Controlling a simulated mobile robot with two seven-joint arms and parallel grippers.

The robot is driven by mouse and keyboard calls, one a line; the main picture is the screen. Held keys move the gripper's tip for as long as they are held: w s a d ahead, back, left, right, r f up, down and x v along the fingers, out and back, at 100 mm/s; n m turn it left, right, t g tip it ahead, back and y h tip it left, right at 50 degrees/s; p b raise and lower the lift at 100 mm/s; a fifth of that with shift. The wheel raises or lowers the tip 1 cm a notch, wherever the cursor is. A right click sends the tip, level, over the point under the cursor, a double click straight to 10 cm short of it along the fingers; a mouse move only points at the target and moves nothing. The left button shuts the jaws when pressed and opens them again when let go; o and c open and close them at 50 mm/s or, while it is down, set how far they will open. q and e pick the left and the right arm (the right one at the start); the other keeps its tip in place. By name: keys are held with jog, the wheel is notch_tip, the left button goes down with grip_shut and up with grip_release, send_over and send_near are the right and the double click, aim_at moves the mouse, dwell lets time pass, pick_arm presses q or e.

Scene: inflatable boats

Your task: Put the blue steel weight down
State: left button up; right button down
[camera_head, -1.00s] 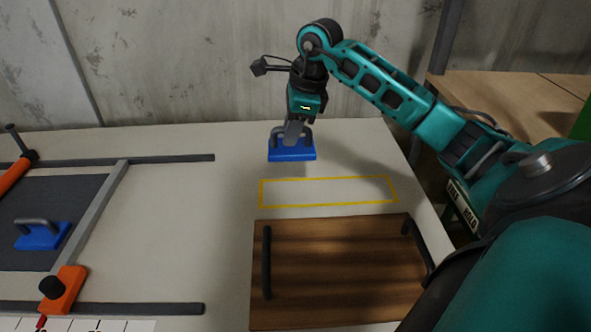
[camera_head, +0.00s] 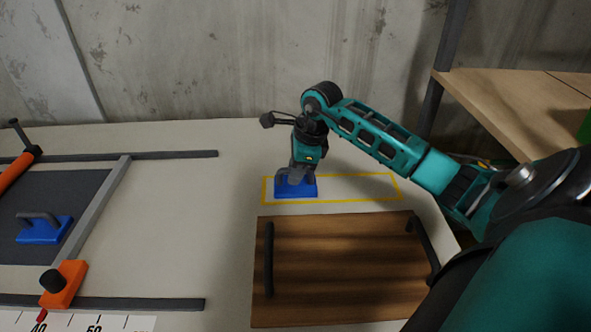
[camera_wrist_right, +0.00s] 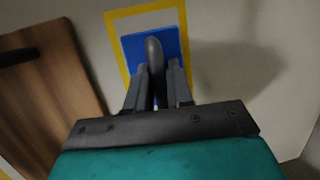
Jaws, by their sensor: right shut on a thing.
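The blue steel weight (camera_head: 296,189) is in my right gripper (camera_head: 297,174), which is shut on its handle. In the head view the weight is at the left end of the yellow outlined rectangle (camera_head: 358,202). In the right wrist view the blue plate (camera_wrist_right: 133,50) lies within the yellow outline (camera_wrist_right: 111,30), with the right gripper's fingers (camera_wrist_right: 157,85) around the handle. I cannot tell for sure whether the weight touches the table. My left gripper is not in view.
A wooden board (camera_head: 345,270) with two dark handles lies just in front of the yellow outline. At the left, a second blue weight (camera_head: 43,232) sits on a dark sheet inside a grey frame (camera_head: 95,205) with orange clamps (camera_head: 63,285). The table between is clear.

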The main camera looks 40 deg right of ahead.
aim_at(308, 188)
jog(key=shift+w+r, duration=0.1)
jog(key=shift+r, duration=0.1)
jog(key=shift+f, duration=0.1)
jog(key=c, duration=1.4)
grip_release()
jog(key=shift+f, duration=0.15)
jog(key=o, duration=0.4)
jog(key=v, duration=1.2)
jog(key=shift+p, duration=0.35)
jog(key=shift+a, duration=0.1)
